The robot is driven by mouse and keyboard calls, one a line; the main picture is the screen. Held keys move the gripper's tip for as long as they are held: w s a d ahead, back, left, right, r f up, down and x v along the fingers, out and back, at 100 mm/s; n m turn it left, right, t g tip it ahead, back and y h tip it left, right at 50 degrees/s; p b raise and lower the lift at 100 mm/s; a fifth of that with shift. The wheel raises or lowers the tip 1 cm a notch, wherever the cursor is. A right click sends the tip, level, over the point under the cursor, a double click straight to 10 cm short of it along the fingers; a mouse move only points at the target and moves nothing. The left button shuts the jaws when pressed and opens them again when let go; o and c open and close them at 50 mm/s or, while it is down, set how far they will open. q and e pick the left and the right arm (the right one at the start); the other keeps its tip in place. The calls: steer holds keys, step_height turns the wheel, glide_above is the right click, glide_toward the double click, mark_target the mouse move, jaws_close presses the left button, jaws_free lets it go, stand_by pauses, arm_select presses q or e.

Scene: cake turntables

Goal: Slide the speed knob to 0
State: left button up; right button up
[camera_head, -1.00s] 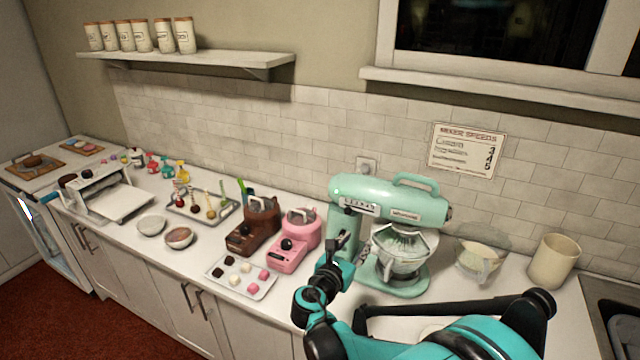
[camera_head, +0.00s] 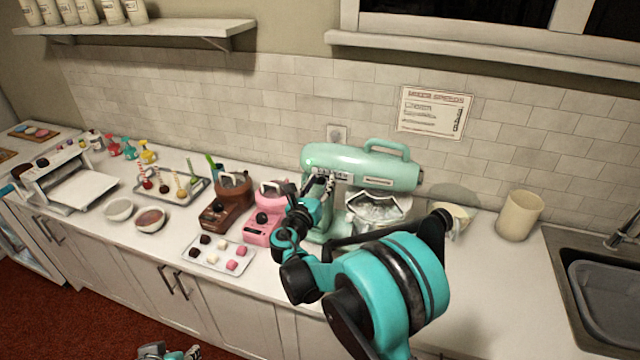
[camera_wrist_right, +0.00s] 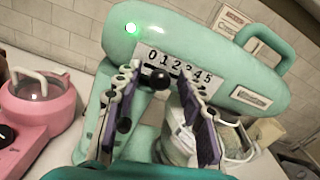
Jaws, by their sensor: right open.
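The mint-green mixer (camera_head: 350,158) stands on the counter; it also fills much of the right wrist view (camera_wrist_right: 225,70). Its side has a white speed scale (camera_wrist_right: 177,64) marked 0 to 5. The black speed knob (camera_wrist_right: 158,79) sits near the low end, below the 0 and 1; its exact mark is unclear. My right gripper (camera_head: 318,190) is at the mixer's scale side. In the wrist view its open fingers lie either side of the knob; contact is not clear. My left gripper (camera_head: 170,353) shows only partly at the bottom edge.
A green light (camera_wrist_right: 131,29) glows on the mixer's head. A pink machine (camera_head: 265,217) and a brown one (camera_head: 228,202) stand left of the mixer. A treat tray (camera_head: 218,257) lies in front of them. A beige canister (camera_head: 520,215) and a sink (camera_head: 590,270) are right.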

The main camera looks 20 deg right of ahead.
jaws_close()
steer(key=shift+w+a, duration=0.55)
steer(key=shift+a, duration=0.3)
steer(key=shift+c, duration=1.8)
jaws_free()
steer(key=o, duration=0.4)
steer(key=shift+c, duration=0.2)
steer(key=shift+a, duration=0.1)
